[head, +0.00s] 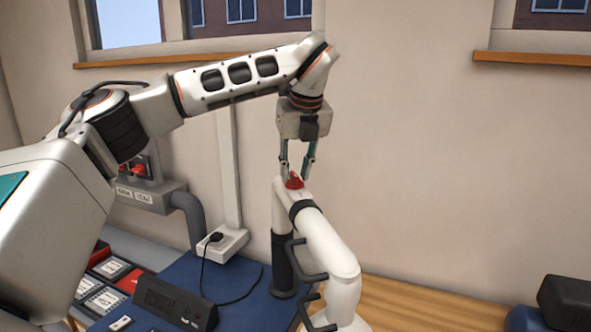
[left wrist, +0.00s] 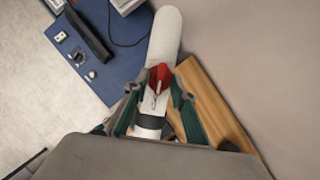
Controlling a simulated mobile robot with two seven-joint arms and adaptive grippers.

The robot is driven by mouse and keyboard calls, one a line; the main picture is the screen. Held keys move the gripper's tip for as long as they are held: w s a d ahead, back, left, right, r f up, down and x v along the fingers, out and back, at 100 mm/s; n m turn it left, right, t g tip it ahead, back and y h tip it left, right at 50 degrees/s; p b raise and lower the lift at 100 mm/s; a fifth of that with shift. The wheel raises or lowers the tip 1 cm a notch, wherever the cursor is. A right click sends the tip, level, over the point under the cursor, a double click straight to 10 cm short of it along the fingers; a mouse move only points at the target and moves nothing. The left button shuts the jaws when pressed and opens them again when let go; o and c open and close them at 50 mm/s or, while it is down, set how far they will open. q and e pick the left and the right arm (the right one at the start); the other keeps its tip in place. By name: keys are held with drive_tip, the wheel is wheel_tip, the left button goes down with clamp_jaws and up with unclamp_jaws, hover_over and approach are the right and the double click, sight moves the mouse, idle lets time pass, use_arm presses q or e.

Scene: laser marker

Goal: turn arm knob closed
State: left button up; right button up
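The red arm knob (head: 294,181) sits on top of the white extraction arm (head: 328,245), near its upper bend. In the left wrist view the knob (left wrist: 158,78) lies between my fingers, its red wing pointing along the white tube (left wrist: 165,35). My left gripper (head: 297,173) points straight down over the knob, with a finger on each side. Its fingers (left wrist: 152,100) stand apart in the left wrist view, with gaps beside the knob. Whether a fingertip touches the knob is hard to tell. My right gripper is not in view.
A blue bench top (head: 190,272) holds a dark control box (head: 175,303) and a white power socket (head: 222,243) with a cable. A wooden surface (head: 430,305) and dark object (head: 566,300) are at the right.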

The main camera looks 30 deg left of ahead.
use_arm(q)
clamp_jaws()
idle(0.3)
drive_tip(key=m, duration=0.2)
drive_tip(key=m+h, duration=0.1)
drive_tip(key=shift+s+a+m+t, duration=0.1)
drive_tip(key=shift+a+m+t, duration=0.1)
drive_tip(key=shift+m+t, duration=0.2)
drive_tip(key=m+h, duration=0.1)
drive_tip(key=m, duration=0.2)
drive_tip(key=shift+a+m+h, duration=0.15)
drive_tip(key=shift+m+h, duration=0.15)
drive_tip(key=shift+h, duration=0.1)
drive_tip(key=m+h, duration=0.1)
drive_tip(key=m, duration=0.1)
drive_tip(key=m+h, duration=0.1)
drive_tip(key=m, duration=0.2)
drive_tip(key=shift+a, duration=0.2)
drive_tip(key=m, duration=0.2)
drive_tip(key=m+g+h, duration=0.1)
drive_tip(key=m, duration=0.2)
drive_tip(key=shift+a+h, duration=0.15)
drive_tip(key=shift+h, duration=0.15)
drive_tip(key=shift+m, duration=0.4)
